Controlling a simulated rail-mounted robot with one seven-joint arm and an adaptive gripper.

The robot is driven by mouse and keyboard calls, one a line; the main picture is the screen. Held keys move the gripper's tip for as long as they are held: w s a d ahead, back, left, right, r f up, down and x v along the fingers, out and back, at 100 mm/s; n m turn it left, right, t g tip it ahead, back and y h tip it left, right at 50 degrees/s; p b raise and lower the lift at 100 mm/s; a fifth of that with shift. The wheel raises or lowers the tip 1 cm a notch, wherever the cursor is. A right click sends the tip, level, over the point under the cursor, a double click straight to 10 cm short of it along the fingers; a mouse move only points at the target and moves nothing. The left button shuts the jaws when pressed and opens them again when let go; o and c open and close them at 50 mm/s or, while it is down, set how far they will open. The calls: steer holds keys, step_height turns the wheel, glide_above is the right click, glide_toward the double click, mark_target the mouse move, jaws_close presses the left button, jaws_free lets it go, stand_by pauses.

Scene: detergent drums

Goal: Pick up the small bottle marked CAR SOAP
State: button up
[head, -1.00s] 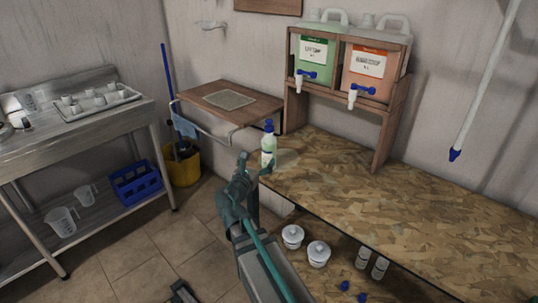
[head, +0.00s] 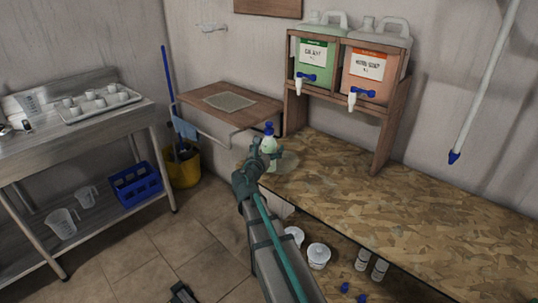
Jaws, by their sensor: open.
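A small pale-green bottle with a blue top (head: 269,146) stands upright at the left end of the chipboard bench (head: 400,205). Its label is too small and too covered to read. My gripper (head: 267,153) is open at the bottle, with one finger to the left of its body and the other towards its lower right. The fingers and wrist hide the bottle's lower part. I cannot tell whether either finger touches it.
A wooden rack (head: 388,125) holds a green-labelled drum (head: 313,72) and an orange-labelled drum (head: 368,85), both with taps. A wooden wall shelf (head: 232,102) is just behind the bottle. White tubs (head: 318,256) sit below the bench. The bench's right side is clear.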

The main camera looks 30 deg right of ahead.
steer(key=shift+w+d, duration=0.15)
steer(key=c, duration=1.5)
steer(key=shift+r, duration=0.2)
